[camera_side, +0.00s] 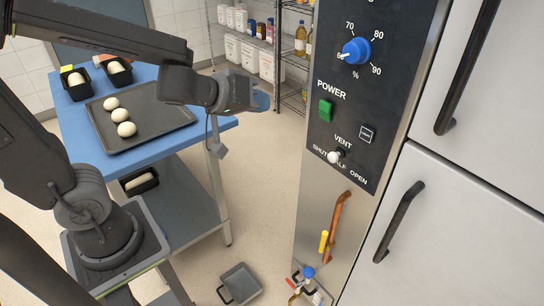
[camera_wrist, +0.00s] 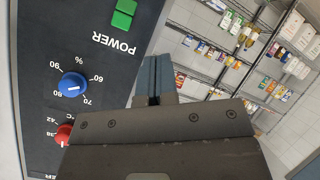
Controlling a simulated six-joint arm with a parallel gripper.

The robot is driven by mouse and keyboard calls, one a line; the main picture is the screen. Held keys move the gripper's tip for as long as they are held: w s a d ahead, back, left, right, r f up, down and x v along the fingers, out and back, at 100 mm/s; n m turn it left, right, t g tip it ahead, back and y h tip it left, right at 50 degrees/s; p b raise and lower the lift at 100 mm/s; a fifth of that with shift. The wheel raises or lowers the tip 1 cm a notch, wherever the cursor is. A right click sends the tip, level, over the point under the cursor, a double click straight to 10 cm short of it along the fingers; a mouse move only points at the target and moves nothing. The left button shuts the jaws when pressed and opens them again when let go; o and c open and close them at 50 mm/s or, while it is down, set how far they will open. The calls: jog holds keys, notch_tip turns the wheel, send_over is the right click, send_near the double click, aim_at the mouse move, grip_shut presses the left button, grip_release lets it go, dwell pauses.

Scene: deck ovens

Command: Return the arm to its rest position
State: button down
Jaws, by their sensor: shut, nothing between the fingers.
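My gripper (camera_side: 262,101) hangs in the air between the blue-topped table and the oven's control panel (camera_side: 322,140) in the side view. Its fingers point right, toward the panel, and are apart from it. In the wrist view my gripper (camera_wrist: 156,76) has its two blue-grey fingers closed together with nothing between them. My arm reaches in from the left over the table. On the panel are a blue dial (camera_side: 356,51), a green power switch (camera_side: 326,110) and a vent lever with a white knob (camera_side: 334,157). A red dial (camera_wrist: 64,134) shows in the wrist view.
The blue table (camera_side: 66,122) bears a dark tray (camera_side: 160,136) with dough balls and small loaf tins. Oven doors with dark handles (camera_side: 399,221) stand at the right. A wire shelf rack (camera_side: 293,98) is behind. A grey pan (camera_side: 240,284) is on the floor.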

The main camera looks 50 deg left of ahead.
jog(key=s+d+m+g, duration=0.1)
jog(key=s+m+g, duration=0.5)
jog(key=s, duration=0.9)
jog(key=shift+r+g+y, duration=0.25)
jog(key=shift+g+y, duration=0.15)
